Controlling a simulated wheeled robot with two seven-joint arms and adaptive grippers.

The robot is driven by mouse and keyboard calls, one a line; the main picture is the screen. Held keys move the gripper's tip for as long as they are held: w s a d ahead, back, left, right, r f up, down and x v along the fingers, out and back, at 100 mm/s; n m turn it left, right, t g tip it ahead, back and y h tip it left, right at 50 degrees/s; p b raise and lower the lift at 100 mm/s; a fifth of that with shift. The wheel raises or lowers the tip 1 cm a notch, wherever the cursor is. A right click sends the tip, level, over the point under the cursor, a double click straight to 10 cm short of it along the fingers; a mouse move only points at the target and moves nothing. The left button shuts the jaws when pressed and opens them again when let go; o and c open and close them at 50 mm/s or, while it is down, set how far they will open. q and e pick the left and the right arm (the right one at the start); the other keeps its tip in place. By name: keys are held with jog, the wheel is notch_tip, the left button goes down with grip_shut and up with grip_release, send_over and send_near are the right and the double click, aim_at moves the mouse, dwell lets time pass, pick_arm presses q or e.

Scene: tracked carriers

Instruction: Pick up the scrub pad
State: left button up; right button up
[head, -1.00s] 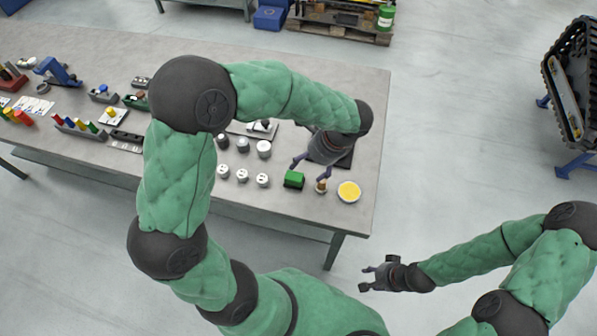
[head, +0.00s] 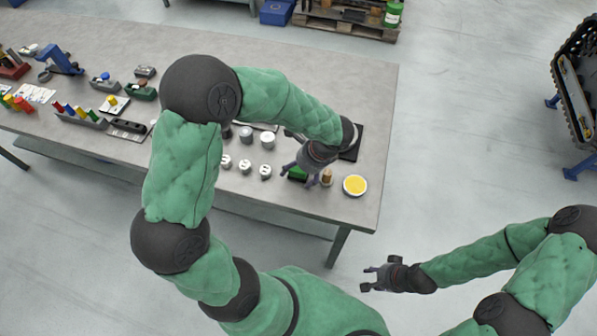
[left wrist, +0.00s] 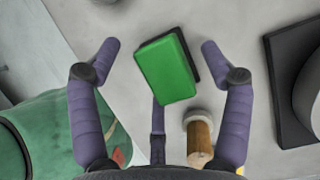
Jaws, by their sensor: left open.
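The scrub pad (left wrist: 168,70) is a green block with a dark underside, lying on the grey table. In the left wrist view it sits between the spread fingers of my left gripper (left wrist: 159,48), with a gap on both sides. In the head view the scrub pad (head: 297,174) is partly hidden by the left gripper (head: 301,169), which is open just above it. My right gripper (head: 369,278) is empty, its fingers apart, off the table's front edge.
A wooden-handled item (left wrist: 200,138) stands close beside the pad, near one finger. A round yellow-filled tin (head: 355,185) is to the right. Several white and grey weights (head: 246,135) are to the left. A dark mat (head: 352,143) lies behind.

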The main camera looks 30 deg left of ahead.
aim_at(294, 170)
pick_arm(q)
jog(key=shift+c, duration=0.3)
jog(key=c, duration=1.2)
jog(key=shift+o, duration=0.2)
jog(key=shift+r, duration=0.15)
jog(key=shift+r+p, duration=0.4)
jog(key=shift+r, duration=0.25)
jog(key=r, duration=0.1)
jog(key=r+p, duration=0.1)
jog(key=shift+s+d+r, duration=0.1)
jog(key=shift+s+r, duration=0.1)
jog(key=shift+r, duration=0.1)
jog(key=s+d+r+p, duration=0.3)
jog(key=s+r, duration=0.6)
jog(key=s, duration=0.4)
jog(key=shift+d+p, duration=0.4)
jog(key=shift+p, duration=0.2)
